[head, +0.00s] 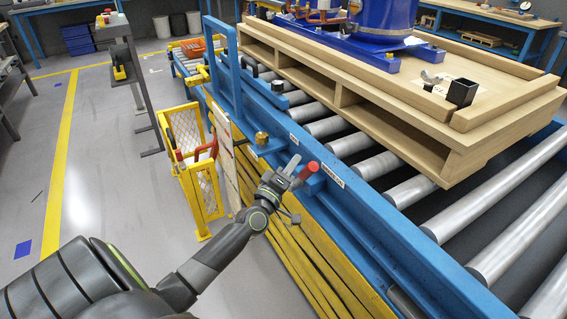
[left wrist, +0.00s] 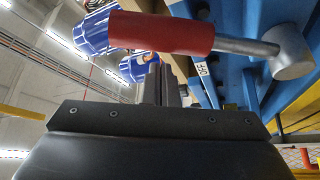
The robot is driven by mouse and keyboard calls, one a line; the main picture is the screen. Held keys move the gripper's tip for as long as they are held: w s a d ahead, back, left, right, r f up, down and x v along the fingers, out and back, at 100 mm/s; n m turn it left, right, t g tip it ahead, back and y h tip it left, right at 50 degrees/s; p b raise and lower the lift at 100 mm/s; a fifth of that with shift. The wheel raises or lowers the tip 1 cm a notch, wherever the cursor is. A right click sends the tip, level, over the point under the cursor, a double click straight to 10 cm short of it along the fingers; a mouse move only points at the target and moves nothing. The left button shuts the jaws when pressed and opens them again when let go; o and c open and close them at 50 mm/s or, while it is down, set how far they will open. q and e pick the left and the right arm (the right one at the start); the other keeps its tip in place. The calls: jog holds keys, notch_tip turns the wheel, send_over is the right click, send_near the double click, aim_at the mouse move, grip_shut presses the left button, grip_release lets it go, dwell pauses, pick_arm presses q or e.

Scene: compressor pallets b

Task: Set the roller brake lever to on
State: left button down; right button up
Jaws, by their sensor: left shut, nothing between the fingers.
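The roller brake lever has a red grip (head: 306,175) beside the blue conveyor rail in the head view. In the left wrist view, its red grip (left wrist: 160,33) crosses the top of the picture, and a grey rod runs right to a round metal hub (left wrist: 291,52). My left gripper (head: 292,167) is right beside the red grip in the head view. In the left wrist view, its fingers (left wrist: 162,84) are shut and empty, with the grip beyond their tips. I cannot tell whether they touch it. A white label (left wrist: 203,70) there seems to read OFF. My right gripper is out of view.
The blue rail (head: 345,185) carries steel rollers and a wooden pallet (head: 400,105) with a blue compressor (head: 385,15). The floor farther left is open.

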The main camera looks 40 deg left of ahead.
aim_at(302, 177)
pick_arm(q)
jog(key=shift+s+d+f, duration=0.1)
jog(key=shift+d+f, duration=0.2)
jog(key=shift+d, duration=0.25)
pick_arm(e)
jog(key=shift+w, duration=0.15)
pick_arm(q)
jog(key=b, duration=0.1)
jog(key=d+f+m+b, duration=0.1)
jog(key=b, duration=0.1)
jog(key=shift+s+d+f+m+h, duration=0.2)
jog(key=shift+s+m+h, duration=0.1)
jog(key=shift+s, duration=0.1)
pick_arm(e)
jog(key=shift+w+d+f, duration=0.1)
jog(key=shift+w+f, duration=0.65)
pick_arm(q)
jog(key=shift+r, duration=0.1)
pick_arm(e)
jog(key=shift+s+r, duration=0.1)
